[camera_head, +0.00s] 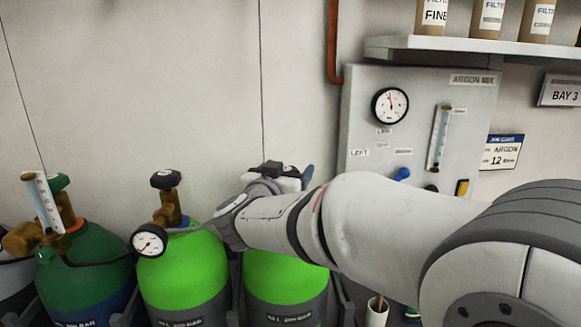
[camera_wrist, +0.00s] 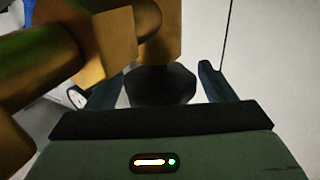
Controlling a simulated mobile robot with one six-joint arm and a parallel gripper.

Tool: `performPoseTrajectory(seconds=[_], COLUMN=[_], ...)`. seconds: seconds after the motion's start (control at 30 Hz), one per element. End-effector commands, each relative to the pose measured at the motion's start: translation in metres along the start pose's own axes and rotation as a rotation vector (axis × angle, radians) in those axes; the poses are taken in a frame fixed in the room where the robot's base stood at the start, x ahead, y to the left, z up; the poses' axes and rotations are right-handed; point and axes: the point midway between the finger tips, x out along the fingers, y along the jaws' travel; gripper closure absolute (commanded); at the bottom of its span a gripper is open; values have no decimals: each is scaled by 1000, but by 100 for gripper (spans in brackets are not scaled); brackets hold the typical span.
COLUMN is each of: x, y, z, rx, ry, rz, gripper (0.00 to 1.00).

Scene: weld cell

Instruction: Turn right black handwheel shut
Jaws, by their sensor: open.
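The right black handwheel (camera_wrist: 160,86) shows in the wrist view as a dark knob below a brass valve body (camera_wrist: 158,35). My gripper (camera_wrist: 157,80) is open, with one dark finger on each side of the handwheel. A gap shows on the right side; on the left I cannot tell whether the finger touches. In the head view my gripper (camera_head: 290,177) is above the right bright green cylinder (camera_head: 286,275), and my wrist hides most of its valve. The left bright green cylinder (camera_head: 183,268) has its own black handwheel (camera_head: 165,179), clear of my gripper.
A dark green cylinder (camera_head: 85,275) with a brass regulator stands at the left. A pressure gauge (camera_head: 149,241) sits by the left bright green cylinder. A grey argon panel (camera_head: 463,110) and a shelf (camera_head: 480,47) are on the wall behind my arm. Brass parts (camera_wrist: 45,65) crowd the wrist view's left.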

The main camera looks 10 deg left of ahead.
Motion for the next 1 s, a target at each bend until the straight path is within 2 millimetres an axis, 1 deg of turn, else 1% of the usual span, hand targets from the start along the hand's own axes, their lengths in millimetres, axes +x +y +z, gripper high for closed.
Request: performPoseTrajectory(seconds=[0.1, 0.37, 0.9, 1.0], x=[6, 7, 6, 6], y=[0, -1, -1, -1], z=[0, 0, 0, 0], rx=[-1, 0, 0, 0], ry=[0, 0, 0, 0], rz=[-1, -2, -3, -1], gripper=[24, 25, 69, 69])
